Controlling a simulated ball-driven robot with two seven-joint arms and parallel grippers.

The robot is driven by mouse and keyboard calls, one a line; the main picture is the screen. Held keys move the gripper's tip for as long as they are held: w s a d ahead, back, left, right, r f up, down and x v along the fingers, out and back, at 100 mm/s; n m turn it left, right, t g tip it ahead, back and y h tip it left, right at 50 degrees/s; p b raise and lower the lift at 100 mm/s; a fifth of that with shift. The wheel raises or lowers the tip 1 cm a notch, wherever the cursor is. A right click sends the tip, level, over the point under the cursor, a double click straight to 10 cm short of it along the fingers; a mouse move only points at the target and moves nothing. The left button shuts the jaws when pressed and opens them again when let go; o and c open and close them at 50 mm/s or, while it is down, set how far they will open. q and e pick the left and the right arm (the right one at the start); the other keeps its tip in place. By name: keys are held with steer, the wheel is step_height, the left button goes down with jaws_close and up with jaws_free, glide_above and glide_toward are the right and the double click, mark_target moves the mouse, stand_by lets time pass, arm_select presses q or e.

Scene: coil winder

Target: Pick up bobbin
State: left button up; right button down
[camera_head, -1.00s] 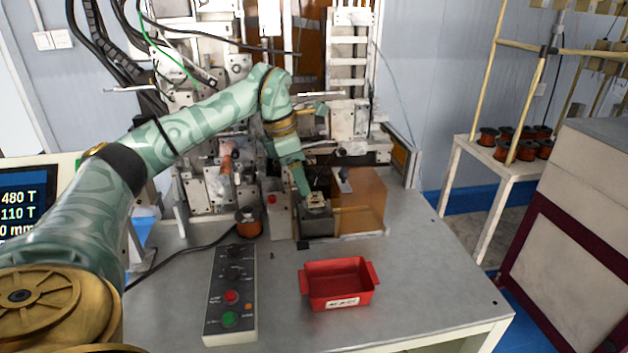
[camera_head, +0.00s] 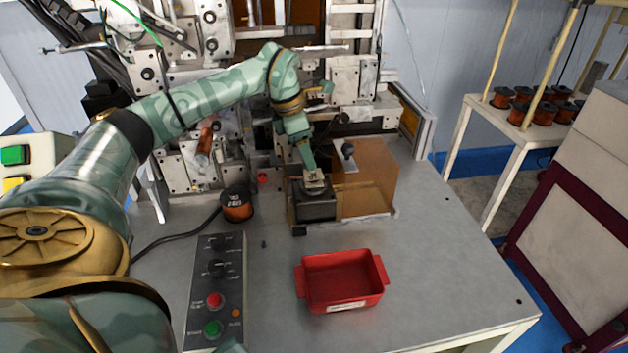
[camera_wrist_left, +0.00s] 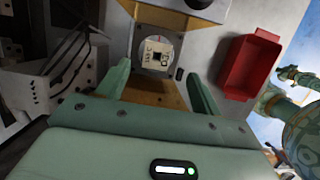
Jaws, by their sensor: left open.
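The bobbin (camera_head: 315,184), a small cream square piece with dark marks and a dark centre, sits on a dark grey block (camera_head: 316,207) at the machine's front. In the left wrist view, the bobbin (camera_wrist_left: 157,53) rests on a round pale seat. My left gripper (camera_head: 311,172) points down just over the bobbin and partly hides it. In the left wrist view, the left gripper's fingers (camera_wrist_left: 160,82) are open and apart, with the bobbin ahead of their gap. I see no contact. My right gripper is out of view.
A red tray (camera_head: 342,307) stands on the table in front, also in the wrist view (camera_wrist_left: 236,88). A button box (camera_head: 216,290) and a copper wire spool (camera_head: 236,204) lie to the left. An orange-brown box (camera_head: 378,165) adjoins the grey block. Bare table lies right.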

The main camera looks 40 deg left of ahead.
mark_target(312, 172)
arm_select(q)
steer(key=x, duration=0.7)
steer(key=shift+a+f+b, duration=0.3)
steer(key=shift+a+b, duration=0.05)
steer(key=shift+b, duration=0.05)
steer(key=shift+s, duration=0.1)
steer(key=shift+c, duration=0.4)
steer(key=c, duration=1)
